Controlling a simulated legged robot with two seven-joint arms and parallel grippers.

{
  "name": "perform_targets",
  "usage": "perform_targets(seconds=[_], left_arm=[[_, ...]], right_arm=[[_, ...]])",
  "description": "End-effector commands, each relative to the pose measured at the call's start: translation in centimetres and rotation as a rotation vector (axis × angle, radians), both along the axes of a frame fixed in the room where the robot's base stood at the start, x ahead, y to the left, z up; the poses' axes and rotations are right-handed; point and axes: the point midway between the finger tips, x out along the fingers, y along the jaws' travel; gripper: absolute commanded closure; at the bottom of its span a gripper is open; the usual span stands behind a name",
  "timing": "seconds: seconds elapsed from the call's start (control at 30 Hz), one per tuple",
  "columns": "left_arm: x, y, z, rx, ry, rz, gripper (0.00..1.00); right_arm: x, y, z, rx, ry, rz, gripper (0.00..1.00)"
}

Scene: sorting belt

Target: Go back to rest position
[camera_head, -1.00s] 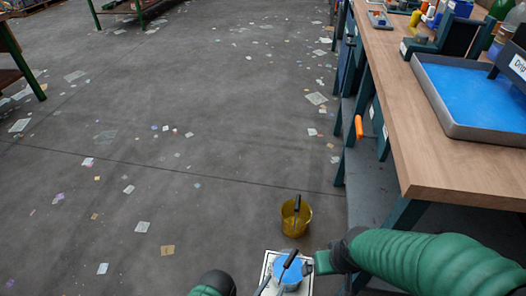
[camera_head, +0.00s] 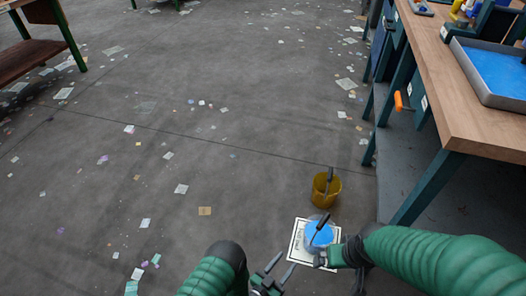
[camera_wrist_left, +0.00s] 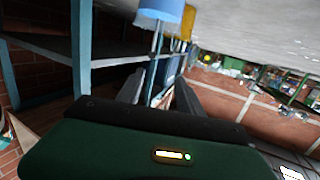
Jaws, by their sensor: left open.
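My left gripper (camera_head: 285,264) is open and empty in the head view, left of a white sheet (camera_head: 297,240) with dark print. Its two spread fingers also show in the left wrist view (camera_wrist_left: 160,80). A blue container (camera_head: 314,244) with a dark handle stands on the sheet, apart from the left gripper. The container also appears at the top of the left wrist view (camera_wrist_left: 162,10). My right gripper (camera_head: 326,259) is by the sheet's lower right edge, close to the container. Its fingers are too small and covered to read.
A yellow bucket (camera_head: 326,194) with a dark handle stands on the floor just beyond the sheet. A wooden-topped workbench (camera_head: 470,110) with a blue-floored tray (camera_head: 477,80) is at right. Paper scraps litter the open floor at left. A shelf rack (camera_head: 30,62) is at far left.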

Motion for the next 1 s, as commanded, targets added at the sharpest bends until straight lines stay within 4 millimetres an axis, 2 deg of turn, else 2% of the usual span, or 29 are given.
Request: perform_targets(seconds=[0.17,0.37,0.47,0.57,0.6,0.67,0.7,0.8,0.9,1.0], left_arm=[[3.7,0.3,2.4,0.067,0.062,0.013,0.56],[8.2,2.3,6.3,0.175,0.178,0.053,0.56],[10.3,4.6,9.5,0.242,0.265,0.094,0.56],[11.6,8.6,14.0,0.322,0.392,0.164,0.56],[11.5,10.6,16.0,0.352,0.452,0.202,0.56],[10.6,13.7,19.0,0.39,0.549,0.259,0.56],[9.6,15.8,20.8,0.409,0.614,0.297,0.56],[6.1,20.0,24.7,0.436,0.765,0.385,0.56],[2.2,23.0,27.7,0.44,0.894,0.455,0.56],[-1.8,25.1,30.0,0.434,1.007,0.511,0.56]], right_arm=[[0.0,0.0,0.8,0.0,0.0,-0.001,0.0],[0.0,0.0,1.7,0.0,0.0,0.0,0.0],[0.0,0.0,2.4,0.0,0.0,0.0,0.0],[0.0,0.0,3.4,0.0,0.0,0.0,0.0],[0.0,0.0,3.8,0.0,0.0,0.0,0.0],[0.0,0.0,4.3,0.0,0.0,0.0,0.0],[0.0,0.0,4.7,0.0,0.0,0.0,0.0],[0.0,0.0,5.3,0.0,0.0,0.0,0.0],[0.0,0.0,5.9,0.0,0.0,0.0,0.0],[0.0,0.0,6.4,0.0,0.0,0.0,0.0]])
